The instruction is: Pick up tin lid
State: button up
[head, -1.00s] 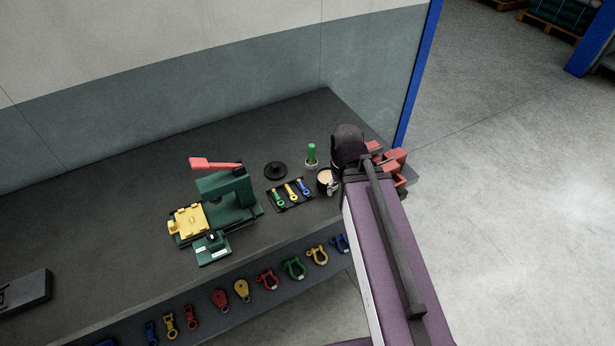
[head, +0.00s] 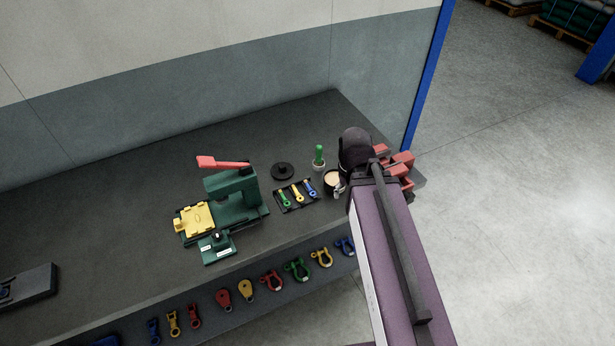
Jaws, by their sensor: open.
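A round black disc with a raised knob, which looks like the tin lid (head: 283,171), lies flat on the dark bench behind the tray of small tools. An open tin with cream-coloured contents (head: 332,180) stands to its right, close beside my arm. My purple arm reaches up from the lower right to a black joint. My gripper cannot be made out; the arm appears to hide it. Nothing covers the lid.
A green brush (head: 319,156) stands between lid and tin. A black tray (head: 296,207) holds coloured tools. A green press with a red lever (head: 232,190) stands left. Red blocky parts (head: 402,162) show beyond my arm. Shackles hang along the bench front (head: 298,269).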

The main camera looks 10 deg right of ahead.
notch_tip(320, 180, down, 5)
jog(key=b, duration=0.4)
jog(key=shift+b, duration=0.3)
jog(key=shift+c, duration=0.8)
jog(key=shift+a, duration=0.1)
